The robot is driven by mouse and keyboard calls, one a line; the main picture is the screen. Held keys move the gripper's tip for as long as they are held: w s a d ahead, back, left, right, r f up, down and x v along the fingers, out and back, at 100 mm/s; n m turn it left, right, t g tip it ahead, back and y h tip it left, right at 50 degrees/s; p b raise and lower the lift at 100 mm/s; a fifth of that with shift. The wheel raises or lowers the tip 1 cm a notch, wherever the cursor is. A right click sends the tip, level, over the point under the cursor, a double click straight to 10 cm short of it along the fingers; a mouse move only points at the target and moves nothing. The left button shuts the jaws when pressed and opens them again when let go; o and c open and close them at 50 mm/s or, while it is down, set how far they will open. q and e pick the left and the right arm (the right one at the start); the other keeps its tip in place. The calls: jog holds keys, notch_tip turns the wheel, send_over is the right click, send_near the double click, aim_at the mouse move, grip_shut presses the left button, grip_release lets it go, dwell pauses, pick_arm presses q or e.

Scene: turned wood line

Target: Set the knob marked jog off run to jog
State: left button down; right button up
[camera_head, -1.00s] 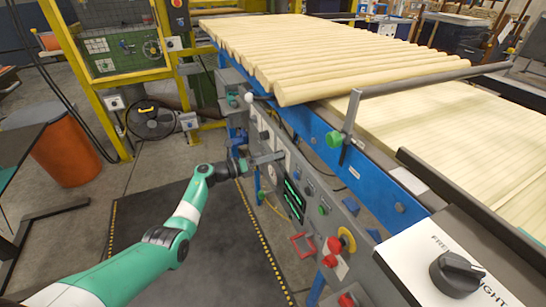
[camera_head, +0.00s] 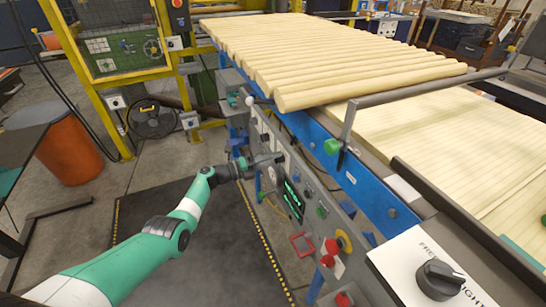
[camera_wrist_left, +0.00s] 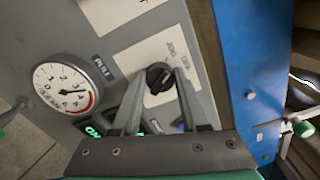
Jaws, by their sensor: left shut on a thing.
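The black knob (camera_wrist_left: 158,77) sits on a white label plate (camera_wrist_left: 140,52) on the grey control panel. Small lettering runs beside it, turned sideways and only partly readable; I make out what looks like JOG. My left gripper (camera_wrist_left: 157,84) has its two fingers on either side of the knob and is shut on it. Which mark the knob points at is not clear. In the head view my left gripper (camera_head: 270,160) reaches the panel from the left and hides the knob. My right gripper is not in view.
A pressure gauge (camera_wrist_left: 67,87) and green displays are near the knob in the wrist view. In the head view, red buttons (camera_head: 332,246) sit lower on the panel (camera_head: 262,125). Turned wood poles (camera_head: 330,65) lie above it. A FREE/TIGHT knob (camera_head: 440,278) is at the front right.

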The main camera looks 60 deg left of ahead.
pick_arm(q)
jog(key=shift+n, duration=1.2)
jog(key=shift+p, duration=0.3)
jog(key=shift+c, duration=2.1)
grip_release()
jog(key=s+p, duration=0.5)
jog(key=s, duration=0.6)
jog(key=shift+s+a+p, duration=0.3)
jog(key=shift+a+p, duration=0.05)
